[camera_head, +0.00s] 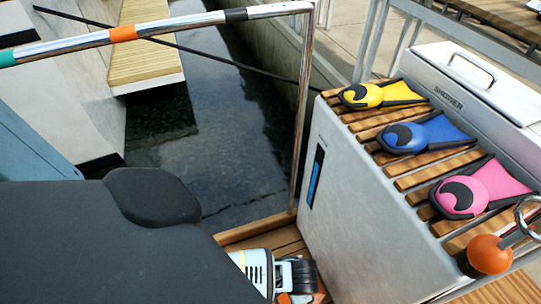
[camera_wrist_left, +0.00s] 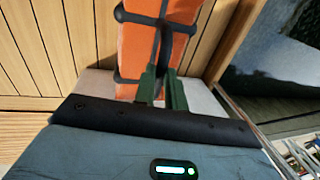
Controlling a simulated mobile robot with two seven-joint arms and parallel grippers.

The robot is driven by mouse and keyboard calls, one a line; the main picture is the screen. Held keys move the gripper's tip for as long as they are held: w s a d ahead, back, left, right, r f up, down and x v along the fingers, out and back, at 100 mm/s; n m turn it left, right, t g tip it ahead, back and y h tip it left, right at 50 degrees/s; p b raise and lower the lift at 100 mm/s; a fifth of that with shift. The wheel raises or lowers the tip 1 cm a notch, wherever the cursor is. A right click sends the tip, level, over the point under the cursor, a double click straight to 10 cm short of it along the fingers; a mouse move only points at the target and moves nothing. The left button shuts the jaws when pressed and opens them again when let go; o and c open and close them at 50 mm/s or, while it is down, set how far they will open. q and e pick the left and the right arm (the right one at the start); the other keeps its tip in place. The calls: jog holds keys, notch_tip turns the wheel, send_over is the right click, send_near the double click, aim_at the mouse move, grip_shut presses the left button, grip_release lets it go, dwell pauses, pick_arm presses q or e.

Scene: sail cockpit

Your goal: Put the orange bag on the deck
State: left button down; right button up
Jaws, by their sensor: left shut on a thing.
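The orange bag (camera_wrist_left: 150,50) has black straps and fills the top middle of the left wrist view. My left gripper (camera_wrist_left: 163,88) has its green fingers shut on a black strap of the bag. Wooden deck planks (camera_wrist_left: 45,45) show close behind the bag; I cannot tell whether it touches them. In the head view my left gripper's white and black body is low in the middle, over the wooden deck (camera_head: 262,238). Only small orange patches show there, and my dark arm hides much of the left. My right gripper is not in view.
A white locker (camera_head: 350,215) with a slatted top stands right of my left gripper. Yellow (camera_head: 362,95), blue (camera_head: 405,137) and pink (camera_head: 464,195) fins lie on it. A metal rail post (camera_head: 302,110) and dark water (camera_head: 220,110) lie beyond. An orange ball (camera_head: 490,254) is at lower right.

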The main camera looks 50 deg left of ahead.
pick_arm(q)
jog(key=a+b, duration=0.1)
jog(key=a, duration=0.6)
jog(key=shift+w+a+f, duration=0.25)
jog(key=shift+w, duration=0.05)
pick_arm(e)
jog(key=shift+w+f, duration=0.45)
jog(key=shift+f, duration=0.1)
